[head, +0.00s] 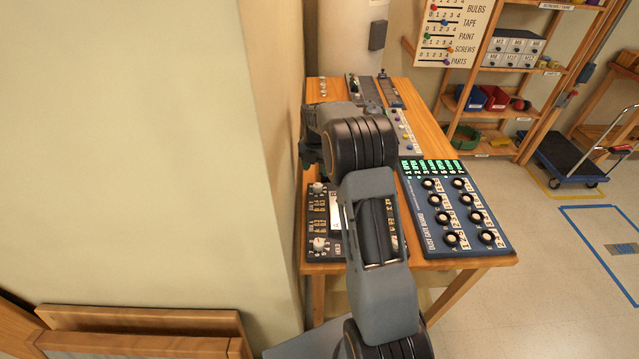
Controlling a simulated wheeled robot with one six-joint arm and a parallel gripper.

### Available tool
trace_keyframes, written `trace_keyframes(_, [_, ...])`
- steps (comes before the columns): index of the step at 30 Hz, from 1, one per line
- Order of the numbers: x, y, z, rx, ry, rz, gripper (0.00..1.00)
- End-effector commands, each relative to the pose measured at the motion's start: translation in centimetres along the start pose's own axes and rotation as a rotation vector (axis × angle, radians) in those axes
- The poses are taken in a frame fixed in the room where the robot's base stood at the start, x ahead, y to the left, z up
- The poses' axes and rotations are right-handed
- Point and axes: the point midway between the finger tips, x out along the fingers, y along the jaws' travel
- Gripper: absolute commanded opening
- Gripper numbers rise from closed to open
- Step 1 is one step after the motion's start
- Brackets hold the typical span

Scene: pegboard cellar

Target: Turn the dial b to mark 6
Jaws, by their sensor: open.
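A dark blue panel (411,205) lies on the right front of the wooden bench. It carries two columns of black round dials with pale caps, such as one dial (451,239) at its near left and another dial (487,237) at its near right. White number labels sit beside them. The letters are too small to tell which is dial b. A row of green displays (432,168) runs along the panel's far edge. My gripper (308,153) is at the bench's left side, by the wall, left of the panel and apart from it. It is open; its fingers are mostly hidden.
A black panel (318,215) with pale knobs lies at the front left, partly behind my arm. A grey strip with coloured buttons (404,132) and other boards lie farther back. A pale wall stands close on the left.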

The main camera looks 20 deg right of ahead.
Motion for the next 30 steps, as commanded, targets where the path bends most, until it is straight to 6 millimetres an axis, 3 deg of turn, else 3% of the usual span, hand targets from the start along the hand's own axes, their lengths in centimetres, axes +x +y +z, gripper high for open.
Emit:
trace_keyframes(6, [4.0,-0.1,0.1,0.003,0.003,-0.003,0.59])
trace_keyframes(15, [7.4,-0.1,0.1,0.004,0.001,-0.001,0.59])
trace_keyframes(28, [8.1,-0.1,0.1,0.004,0.0,0.0,0.59])
trace_keyframes(30, [8.1,-0.1,0.1,0.004,0.0,0.0,0.54])
